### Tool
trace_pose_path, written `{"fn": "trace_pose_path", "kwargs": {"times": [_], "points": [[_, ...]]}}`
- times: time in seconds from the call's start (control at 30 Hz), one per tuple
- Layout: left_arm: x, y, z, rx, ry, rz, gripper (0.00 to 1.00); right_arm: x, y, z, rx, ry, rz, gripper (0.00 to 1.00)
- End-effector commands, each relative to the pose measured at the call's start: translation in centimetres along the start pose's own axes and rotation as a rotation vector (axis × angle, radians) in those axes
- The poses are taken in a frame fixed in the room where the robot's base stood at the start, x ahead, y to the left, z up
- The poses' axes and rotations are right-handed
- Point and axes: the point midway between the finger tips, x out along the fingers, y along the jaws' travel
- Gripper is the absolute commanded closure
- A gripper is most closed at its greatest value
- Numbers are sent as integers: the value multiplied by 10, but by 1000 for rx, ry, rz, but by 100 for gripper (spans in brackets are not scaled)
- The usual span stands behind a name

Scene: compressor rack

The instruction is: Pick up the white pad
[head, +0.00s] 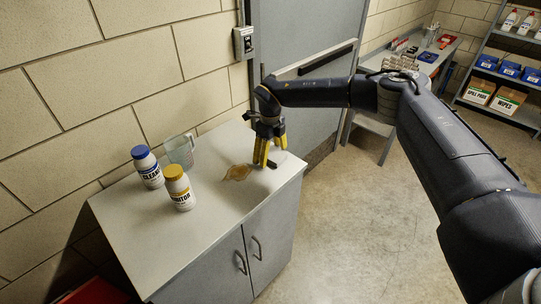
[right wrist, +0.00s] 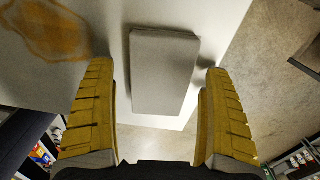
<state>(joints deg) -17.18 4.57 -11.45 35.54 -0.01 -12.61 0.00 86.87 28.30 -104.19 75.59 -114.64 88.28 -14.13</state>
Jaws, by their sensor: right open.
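The white pad (right wrist: 163,72) shows in the right wrist view as a flat, pale grey-white rectangular block on the cabinet's white top. My right gripper (right wrist: 158,115) is open, with one yellow finger on each side of the pad's near part. I see gaps between the fingers and the pad, and nothing is gripped. In the head view my right gripper (head: 265,160) points down at the right end of the white top (head: 225,205), and I cannot make out the pad clearly there. My left gripper is not in view.
An orange-brown stain (head: 237,172) lies left of my right gripper. A blue-capped bottle (head: 147,168), a yellow-capped bottle (head: 180,190) and a clear jug (head: 180,150) stand farther left. The wall is behind, and the top's front edge is close to the gripper.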

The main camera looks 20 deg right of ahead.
Motion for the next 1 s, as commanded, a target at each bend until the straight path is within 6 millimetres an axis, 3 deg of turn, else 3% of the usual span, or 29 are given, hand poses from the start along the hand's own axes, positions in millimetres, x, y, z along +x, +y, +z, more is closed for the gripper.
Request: {"fn": "trace_pose_path", "kwargs": {"times": [0.23,0.63,1.0], "points": [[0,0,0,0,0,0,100,1,0,0,0,-1,0,16],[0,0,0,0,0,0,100,1,0,0,0,-1,0,62],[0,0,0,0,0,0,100,-2,0,0,0,-1,0,63]]}}
